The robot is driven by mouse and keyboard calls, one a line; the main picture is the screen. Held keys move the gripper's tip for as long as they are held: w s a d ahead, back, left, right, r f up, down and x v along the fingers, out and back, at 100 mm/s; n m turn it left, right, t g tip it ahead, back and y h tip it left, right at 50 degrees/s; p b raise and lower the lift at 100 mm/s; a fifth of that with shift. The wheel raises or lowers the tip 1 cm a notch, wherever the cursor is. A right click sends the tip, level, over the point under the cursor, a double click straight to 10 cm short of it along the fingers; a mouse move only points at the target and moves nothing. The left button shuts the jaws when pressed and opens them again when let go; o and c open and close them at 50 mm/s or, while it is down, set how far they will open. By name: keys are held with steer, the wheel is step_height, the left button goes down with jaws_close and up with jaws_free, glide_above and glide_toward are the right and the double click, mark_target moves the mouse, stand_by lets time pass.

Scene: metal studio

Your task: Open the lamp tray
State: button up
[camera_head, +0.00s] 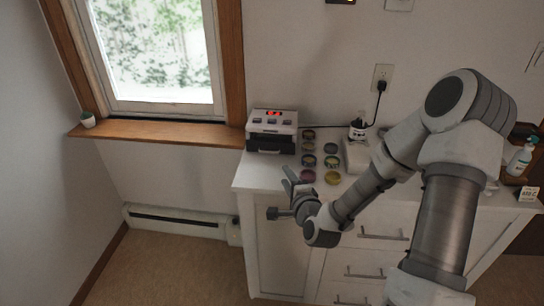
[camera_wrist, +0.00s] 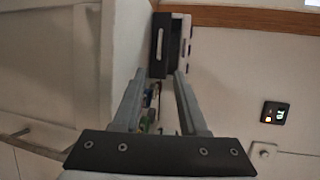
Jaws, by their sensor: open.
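The lamp (camera_head: 286,117) is a white box with a red display and buttons, at the back left of the white cabinet top. Its dark tray (camera_head: 268,145) is in the lower front; I cannot tell whether it is fully in. In the wrist view the dark tray (camera_wrist: 158,62) is upper middle, with a pale handle (camera_wrist: 159,43) on its front, beside the lamp's white body (camera_wrist: 185,35). My gripper (camera_head: 279,196) is open and empty, in front of the cabinet's left part and apart from the tray. Its two fingers (camera_wrist: 160,72) point toward the tray.
Several round coloured jars (camera_head: 332,177) stand right of the lamp on the cabinet top (camera_head: 250,172). A wooden window sill (camera_head: 170,134) is at left. A spray bottle (camera_head: 521,158) is at far right.

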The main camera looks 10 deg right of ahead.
mark_target(271, 163)
steer(key=b+x, duration=0.1)
steer(key=x, duration=1.6)
steer(key=shift+f, duration=0.1)
jaws_close()
stand_by(0.9)
